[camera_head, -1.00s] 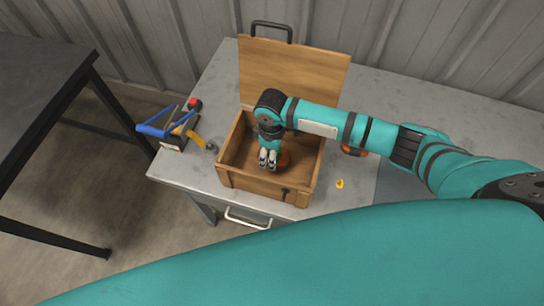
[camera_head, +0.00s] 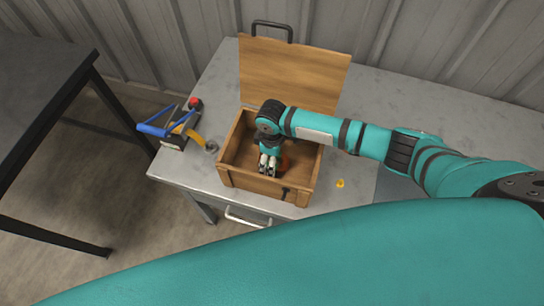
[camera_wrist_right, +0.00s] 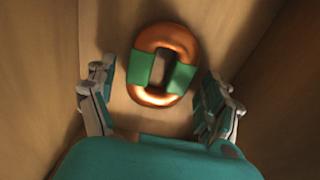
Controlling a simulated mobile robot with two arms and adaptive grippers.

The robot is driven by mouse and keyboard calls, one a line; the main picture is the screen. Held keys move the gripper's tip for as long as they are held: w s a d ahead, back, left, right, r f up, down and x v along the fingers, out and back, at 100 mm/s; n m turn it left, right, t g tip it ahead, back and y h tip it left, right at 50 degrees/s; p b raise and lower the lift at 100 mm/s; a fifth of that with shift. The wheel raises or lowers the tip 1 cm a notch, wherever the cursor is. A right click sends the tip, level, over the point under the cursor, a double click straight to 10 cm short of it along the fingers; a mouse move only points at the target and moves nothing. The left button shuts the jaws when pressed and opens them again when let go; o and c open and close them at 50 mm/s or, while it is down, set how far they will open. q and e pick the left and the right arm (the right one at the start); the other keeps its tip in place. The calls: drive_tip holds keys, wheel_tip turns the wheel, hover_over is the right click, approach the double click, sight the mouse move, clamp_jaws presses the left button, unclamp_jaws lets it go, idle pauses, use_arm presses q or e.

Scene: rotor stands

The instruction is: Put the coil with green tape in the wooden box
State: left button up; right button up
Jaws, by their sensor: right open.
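The wooden box (camera_head: 238,179) stands on the grey table with its lid open at the back. The coil with green tape (camera_wrist_right: 181,48), copper-orange with green bands on two sides, lies on the box floor in the right wrist view. In the head view only an orange bit of the coil (camera_head: 284,163) shows beside my right gripper (camera_head: 267,172). The right gripper is inside the box, pointing down. In the wrist view its fingers (camera_wrist_right: 160,98) are spread to either side, apart from the coil. My left gripper is not in view.
A blue-handled tool (camera_head: 158,128) and a yellow curved item (camera_head: 187,127) lie left of the box. A small yellow piece (camera_head: 340,183) lies right of it. The box walls surround the right gripper closely. A dark table (camera_head: 40,85) stands at far left.

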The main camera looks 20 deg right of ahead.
drive_tip(key=shift+r, duration=0.2)
wheel_tip(320, 180, up, 12)
drive_tip(key=shift+b, duration=0.3)
drive_tip(key=shift+c, duration=0.3)
idle(1.0)
